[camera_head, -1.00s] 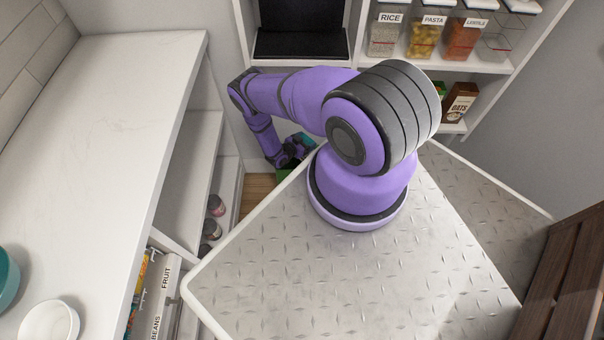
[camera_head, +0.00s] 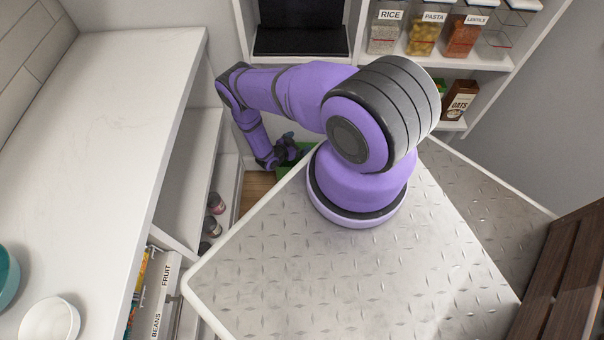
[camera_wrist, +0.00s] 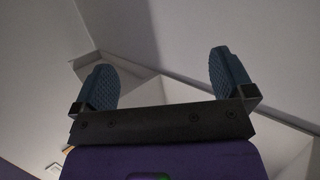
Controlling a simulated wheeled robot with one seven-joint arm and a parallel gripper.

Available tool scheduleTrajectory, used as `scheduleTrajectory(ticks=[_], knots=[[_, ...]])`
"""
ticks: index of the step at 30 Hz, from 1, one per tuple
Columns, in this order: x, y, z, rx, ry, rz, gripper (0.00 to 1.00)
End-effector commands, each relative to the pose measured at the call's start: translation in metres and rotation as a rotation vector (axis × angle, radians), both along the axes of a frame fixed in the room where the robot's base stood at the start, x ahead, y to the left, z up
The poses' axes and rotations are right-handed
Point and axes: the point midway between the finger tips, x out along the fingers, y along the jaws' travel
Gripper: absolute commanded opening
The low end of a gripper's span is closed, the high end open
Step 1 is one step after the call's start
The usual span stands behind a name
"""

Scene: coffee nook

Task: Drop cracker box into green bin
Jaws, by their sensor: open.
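My gripper (camera_head: 289,148) is low beside the far-left edge of the metal-topped surface, over or at the green bin (camera_head: 306,146). Only slivers of the bin show; my arm and the metal top hide the rest. In the wrist view my gripper (camera_wrist: 160,82) has its two blue ridged fingers wide apart, with nothing between them. I cannot make out the cracker box in either current view; the bin's inside is hidden.
A white counter (camera_head: 105,120) with open shelves runs along the left. The metal top (camera_head: 300,270) is clear around my arm base. Shelves with labelled jars (camera_head: 430,30) and an oats box (camera_head: 460,100) stand at the back right.

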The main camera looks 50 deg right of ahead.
Motion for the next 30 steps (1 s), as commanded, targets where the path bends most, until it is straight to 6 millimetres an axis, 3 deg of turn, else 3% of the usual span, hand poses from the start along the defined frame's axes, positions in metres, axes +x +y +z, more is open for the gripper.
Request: scheduleTrajectory(ticks=[6,12,30], knots=[[0.003,0.037,0.011,0.002,0.001,0.001,1.0],[0.005,0.054,0.017,0.0,0.0,0.001,1.0],[0.004,0.057,0.017,0.001,0.0,-0.001,1.0]])
